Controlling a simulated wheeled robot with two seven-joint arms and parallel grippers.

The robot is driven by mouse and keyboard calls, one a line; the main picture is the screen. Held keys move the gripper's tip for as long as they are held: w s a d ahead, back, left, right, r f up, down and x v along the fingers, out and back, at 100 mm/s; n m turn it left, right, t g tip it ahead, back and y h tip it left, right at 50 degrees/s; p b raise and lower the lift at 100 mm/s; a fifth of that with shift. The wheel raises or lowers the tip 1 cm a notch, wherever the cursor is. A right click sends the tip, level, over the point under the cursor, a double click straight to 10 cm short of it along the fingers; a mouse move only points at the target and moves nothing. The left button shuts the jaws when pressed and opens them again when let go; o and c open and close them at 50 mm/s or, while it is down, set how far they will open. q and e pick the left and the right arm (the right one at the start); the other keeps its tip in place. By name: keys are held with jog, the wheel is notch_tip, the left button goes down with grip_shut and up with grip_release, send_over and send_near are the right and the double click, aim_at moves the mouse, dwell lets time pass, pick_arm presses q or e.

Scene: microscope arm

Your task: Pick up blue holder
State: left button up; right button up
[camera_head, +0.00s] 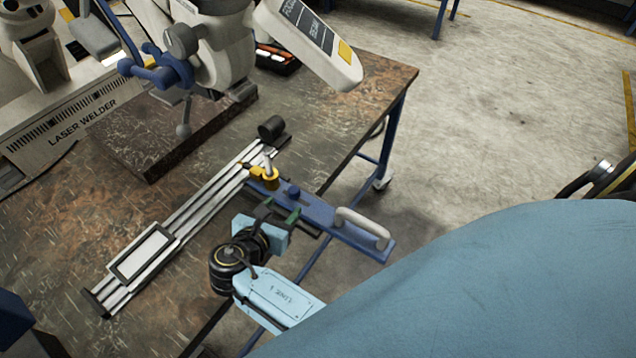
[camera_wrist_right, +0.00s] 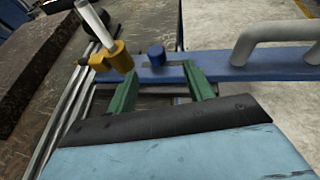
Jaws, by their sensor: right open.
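The blue holder (camera_head: 328,222) is a flat blue bar with a grey handle (camera_head: 362,228) at its right end and a small blue knob (camera_head: 294,191) near its left end. It reaches out past the table's edge. My right gripper (camera_head: 285,216) is open at the near side of the bar. In the right wrist view the holder (camera_wrist_right: 222,72) crosses ahead of the two green fingers (camera_wrist_right: 162,84). The knob (camera_wrist_right: 156,54) lies between the fingers, a little beyond their tips. Whether the fingers touch the bar, I cannot tell. My left gripper is not in view.
A yellow clamp (camera_head: 264,178) sits at the holder's left end on a silver rail (camera_head: 190,215). The laser welder (camera_head: 70,120) and a microscope-like head stand at the back left. The brown table (camera_head: 360,100) ends beneath the holder, with open floor to the right.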

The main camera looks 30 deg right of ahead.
aim_at(296, 187)
jog(key=x, duration=0.4)
jog(key=shift+w+d+f, duration=0.15)
jog(key=shift+d, duration=0.1)
jog(key=shift+w+b+x, duration=0.25)
jog(key=shift+b+x, duration=0.25)
jog(key=shift+x, duration=2.45)
jog(key=shift+a, duration=0.1)
jog(key=shift+c, duration=0.4)
grip_shut()
jog(key=shift+w+r, duration=0.1)
jog(key=shift+r, duration=0.2)
